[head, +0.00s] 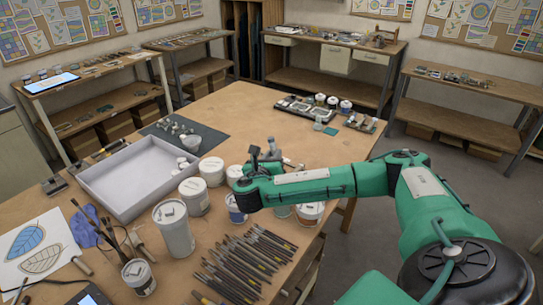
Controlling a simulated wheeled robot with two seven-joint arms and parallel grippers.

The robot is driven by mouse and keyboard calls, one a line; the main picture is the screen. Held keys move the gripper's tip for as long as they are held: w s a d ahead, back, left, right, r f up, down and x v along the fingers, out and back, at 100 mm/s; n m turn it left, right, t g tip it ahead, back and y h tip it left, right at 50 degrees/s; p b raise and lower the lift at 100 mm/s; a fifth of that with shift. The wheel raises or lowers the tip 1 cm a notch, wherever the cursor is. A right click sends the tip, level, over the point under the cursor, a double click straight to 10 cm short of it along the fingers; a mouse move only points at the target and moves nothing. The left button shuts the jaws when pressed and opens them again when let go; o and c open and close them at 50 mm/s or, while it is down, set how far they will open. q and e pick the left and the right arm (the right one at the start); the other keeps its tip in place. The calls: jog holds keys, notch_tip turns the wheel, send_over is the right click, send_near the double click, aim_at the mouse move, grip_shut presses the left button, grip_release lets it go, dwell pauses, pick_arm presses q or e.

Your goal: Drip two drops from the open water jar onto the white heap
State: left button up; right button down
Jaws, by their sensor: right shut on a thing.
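My right arm comes in from the right and reaches left over the table. Its gripper (262,156) is above the row of jars near the middle of the table. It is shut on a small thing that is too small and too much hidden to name. A small white bowl (191,144) stands at the edge of the dark green mat (212,139); I cannot tell what is in it. A jar (282,211) shows partly below my forearm; I cannot tell whether it is the open water jar. I cannot clearly make out the white heap. My left gripper is not in view.
White lidded tubs (194,196) and a tall grey canister (174,231) stand left of the gripper. A large grey tray (133,212) lies further left. Several brushes (242,262) cover the front. A dark palette tray (297,108) is at the back; the table's middle back is clear.

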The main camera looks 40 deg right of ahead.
pick_arm(q)
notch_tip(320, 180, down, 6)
jog(key=b, duration=0.6)
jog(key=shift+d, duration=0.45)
pick_arm(e)
notch_tip(320, 180, down, 10)
jog(key=s, duration=0.1)
jog(key=shift+s+d+r, duration=0.2)
jog(key=shift+r, duration=0.05)
jog(key=r+p, duration=0.3)
jog(key=w+r+p, duration=0.1)
jog(key=r+p, duration=0.5)
jog(key=p, duration=0.1)
jog(key=shift+w+a+r, duration=0.25)
jog(key=shift+r, duration=0.1)
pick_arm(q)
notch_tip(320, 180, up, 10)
pick_arm(e)
jog(key=shift+f, duration=0.1)
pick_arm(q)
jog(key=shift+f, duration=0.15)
